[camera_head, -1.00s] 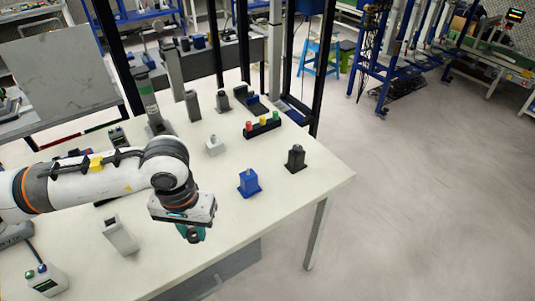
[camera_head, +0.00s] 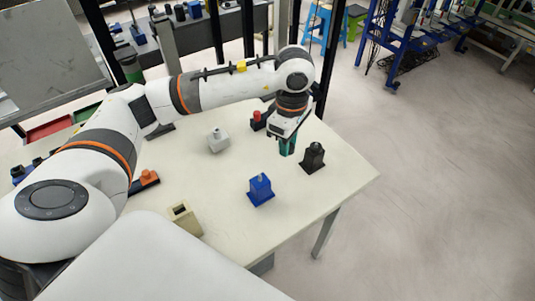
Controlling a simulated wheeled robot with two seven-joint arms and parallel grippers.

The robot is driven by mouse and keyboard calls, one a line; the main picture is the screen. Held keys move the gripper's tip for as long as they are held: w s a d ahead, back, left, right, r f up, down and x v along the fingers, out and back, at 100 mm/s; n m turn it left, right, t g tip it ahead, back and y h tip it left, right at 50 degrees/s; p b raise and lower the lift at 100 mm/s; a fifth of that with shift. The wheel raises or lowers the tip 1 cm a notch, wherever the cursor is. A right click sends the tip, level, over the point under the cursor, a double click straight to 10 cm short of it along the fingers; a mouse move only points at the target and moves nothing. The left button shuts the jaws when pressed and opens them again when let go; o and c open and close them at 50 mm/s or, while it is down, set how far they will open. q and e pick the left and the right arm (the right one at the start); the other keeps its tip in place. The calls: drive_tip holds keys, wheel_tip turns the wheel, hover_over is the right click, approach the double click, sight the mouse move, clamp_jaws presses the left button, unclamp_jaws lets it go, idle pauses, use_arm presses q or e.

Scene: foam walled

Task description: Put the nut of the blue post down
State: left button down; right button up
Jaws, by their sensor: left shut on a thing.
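The blue post (camera_head: 261,190) stands upright on the white table, with a bare thin stud on top and no nut on it. My left gripper (camera_head: 287,147) reaches over the far right part of the table, fingers pointing down. It is beyond the blue post and left of the black post (camera_head: 313,158). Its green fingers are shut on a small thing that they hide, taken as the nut. I cannot tell whether it touches anything below. A dark rack with a red nut (camera_head: 257,115) shows just left of the gripper; the rest is hidden behind it. My right gripper is not in view.
A grey block with a stud (camera_head: 218,141) stands left of the gripper. A beige hollow block (camera_head: 184,218) stands at the front, and an orange-topped piece (camera_head: 148,178) lies near my arm. The table (camera_head: 312,198) is clear around the blue post.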

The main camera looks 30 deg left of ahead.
use_arm(q)
drive_tip(key=w+a+f+n, duration=0.1)
drive_tip(key=w+a+n, duration=0.3)
drive_tip(key=n, duration=2.4)
hover_over(266, 154)
wheel_tip(266, 154, down, 9)
drive_tip(key=shift+f, duration=0.2)
wheel_tip(266, 154, down, 4)
drive_tip(key=shift+s+r, duration=0.1)
drive_tip(key=shift+r, duration=0.1)
drive_tip(key=shift+f, duration=0.25)
